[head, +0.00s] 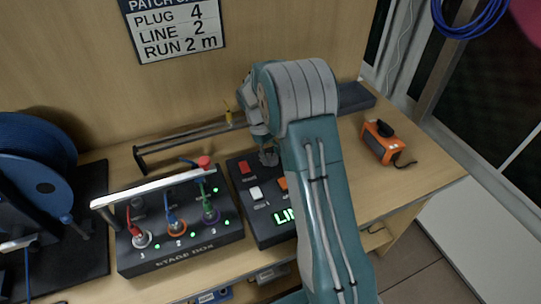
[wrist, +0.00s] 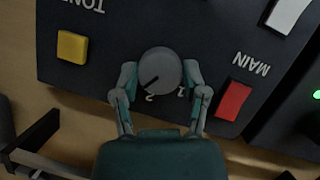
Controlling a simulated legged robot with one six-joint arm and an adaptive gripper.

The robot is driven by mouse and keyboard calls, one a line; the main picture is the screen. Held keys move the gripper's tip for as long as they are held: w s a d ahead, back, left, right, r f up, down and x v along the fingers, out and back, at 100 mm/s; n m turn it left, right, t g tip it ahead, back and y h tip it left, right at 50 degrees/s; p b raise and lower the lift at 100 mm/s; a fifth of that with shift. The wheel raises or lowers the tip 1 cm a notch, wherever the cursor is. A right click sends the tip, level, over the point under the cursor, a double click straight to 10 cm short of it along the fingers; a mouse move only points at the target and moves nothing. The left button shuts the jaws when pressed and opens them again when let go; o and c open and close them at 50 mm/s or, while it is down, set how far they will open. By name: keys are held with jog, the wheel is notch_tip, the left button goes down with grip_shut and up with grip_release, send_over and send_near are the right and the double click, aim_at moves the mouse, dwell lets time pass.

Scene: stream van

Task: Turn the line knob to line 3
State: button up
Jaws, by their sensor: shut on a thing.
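The line knob (wrist: 160,70) is a round grey dial on the dark control box (head: 251,231). In the wrist view its dark pointer line aims to the lower left, a little past the printed 2 and away from the 1. My gripper (wrist: 159,80) has one finger on each side of the knob and is shut on it. The left finger covers the panel where the pointer aims, so no 3 is seen. In the head view my gripper (head: 267,156) is at the box's back edge, and my arm hides the knob. The green display (head: 285,216) shows only "LI".
The stage box (head: 180,262) with coloured plugs and a white handle stands left of the control box. A red button (wrist: 235,100) and a yellow button (wrist: 72,46) flank the knob. An orange device (head: 380,142) lies at right. A wall sign (head: 178,27) reads LINE 2.

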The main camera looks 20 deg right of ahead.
jog(key=m+y, duration=0.2)
jog(key=m, duration=0.3)
jog(key=shift+f+m, duration=0.1)
jog(key=shift+m, duration=0.3)
jog(key=shift+y, duration=0.3)
jog(key=o, duration=1.2)
jog(key=shift+c, duration=0.2)
jog(key=v, duration=1.2)
jog(key=shift+w, duration=0.2)
